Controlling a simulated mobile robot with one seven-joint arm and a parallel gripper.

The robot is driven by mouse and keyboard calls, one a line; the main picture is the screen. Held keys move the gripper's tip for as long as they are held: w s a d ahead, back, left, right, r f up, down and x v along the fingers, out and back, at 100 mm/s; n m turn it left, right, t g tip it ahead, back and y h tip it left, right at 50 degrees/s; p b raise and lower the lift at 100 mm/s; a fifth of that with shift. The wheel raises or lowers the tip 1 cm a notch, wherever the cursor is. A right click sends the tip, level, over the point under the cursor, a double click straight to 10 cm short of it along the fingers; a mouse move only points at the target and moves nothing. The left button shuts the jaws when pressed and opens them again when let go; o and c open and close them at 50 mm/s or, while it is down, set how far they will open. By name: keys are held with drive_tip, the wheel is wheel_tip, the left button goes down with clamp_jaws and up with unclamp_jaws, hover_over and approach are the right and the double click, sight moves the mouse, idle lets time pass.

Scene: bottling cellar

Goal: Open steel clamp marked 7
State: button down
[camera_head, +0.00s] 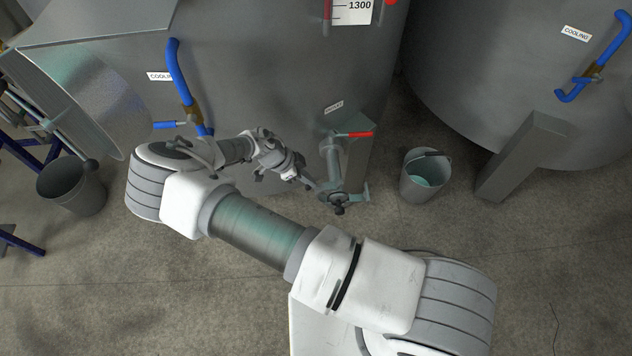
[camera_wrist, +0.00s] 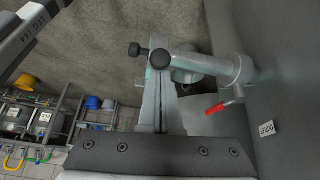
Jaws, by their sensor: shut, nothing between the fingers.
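The steel clamp (camera_head: 338,197) sits at the free end of a short outlet pipe (camera_head: 331,166) on the grey tank. Its dark knobs show in the wrist view (camera_wrist: 159,59), right at my fingertips. I cannot read a number 7 on it in either view. My gripper (camera_head: 311,185) is shut and empty, its fingers reaching to the left side of the clamp. In the wrist view the closed fingers (camera_wrist: 160,82) point at the clamp; I cannot tell whether they touch it. Part of the clamp is hidden behind the fingers.
A red valve handle (camera_head: 355,134) sits above the pipe. A grey bucket (camera_head: 425,175) stands right of the clamp, beside a metal tank leg (camera_head: 523,155). Another bucket (camera_head: 72,188) stands at the left. Blue-handled valves (camera_head: 180,75) are on the tank. Open floor lies in front.

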drive_tip(key=a+f+h+b, duration=0.4)
drive_tip(key=a+f+b, duration=0.1)
drive_tip(key=b, duration=0.9)
drive_tip(key=shift+a+f+h, duration=0.15)
drive_tip(key=shift+a+h, duration=0.15)
drive_tip(key=shift+a, duration=0.45)
